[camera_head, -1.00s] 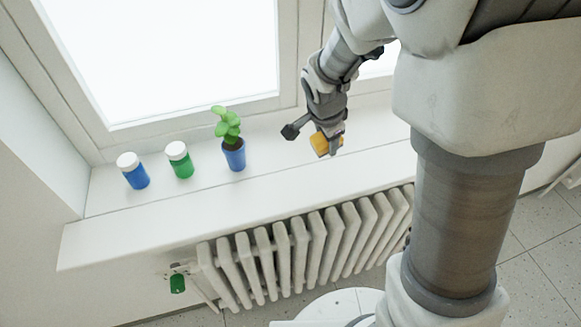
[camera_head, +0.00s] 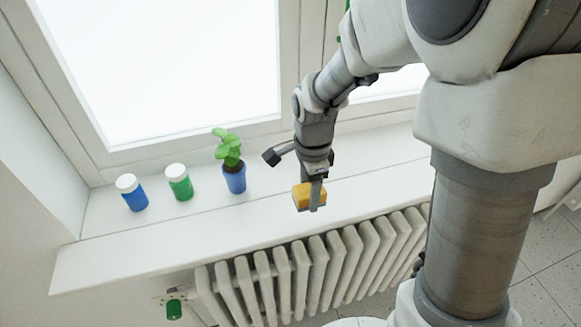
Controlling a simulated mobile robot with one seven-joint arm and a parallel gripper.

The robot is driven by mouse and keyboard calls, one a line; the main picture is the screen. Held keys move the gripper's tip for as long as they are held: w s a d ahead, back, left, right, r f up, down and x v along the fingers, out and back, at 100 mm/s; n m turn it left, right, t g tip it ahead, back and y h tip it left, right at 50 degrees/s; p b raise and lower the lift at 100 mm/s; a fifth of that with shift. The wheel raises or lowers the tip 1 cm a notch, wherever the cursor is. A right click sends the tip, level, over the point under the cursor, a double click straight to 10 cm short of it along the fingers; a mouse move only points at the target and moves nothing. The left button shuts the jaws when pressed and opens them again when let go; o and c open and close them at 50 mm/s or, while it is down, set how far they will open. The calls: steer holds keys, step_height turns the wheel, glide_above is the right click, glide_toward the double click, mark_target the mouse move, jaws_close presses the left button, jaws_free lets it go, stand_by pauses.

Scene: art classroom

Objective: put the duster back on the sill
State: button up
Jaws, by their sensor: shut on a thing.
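The duster (camera_head: 302,196) is a small yellow-orange block. My gripper (camera_head: 315,196) points down and is shut on it. The duster is in front of or above the front part of the white window sill (camera_head: 150,236), right of the blue plant pot. Whether it touches the sill cannot be told; it appears held above it. One finger shows across the duster's right side; the other finger is hidden.
On the sill's left half stand a blue jar (camera_head: 135,197), a green jar (camera_head: 180,185) and a green plant in a blue pot (camera_head: 235,180). A radiator (camera_head: 300,270) is below the sill. The sill's front left is clear.

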glide_above(292, 206)
step_height(292, 206, down, 3)
steer(key=shift+s+f, duration=0.1)
steer(key=shift+f, duration=0.05)
steer(key=shift+f+p, duration=0.35)
steer(key=shift+f, duration=1.7)
steer(key=o, duration=1.2)
step_height(292, 206, up, 12)
steer(key=shift+r, duration=0.15)
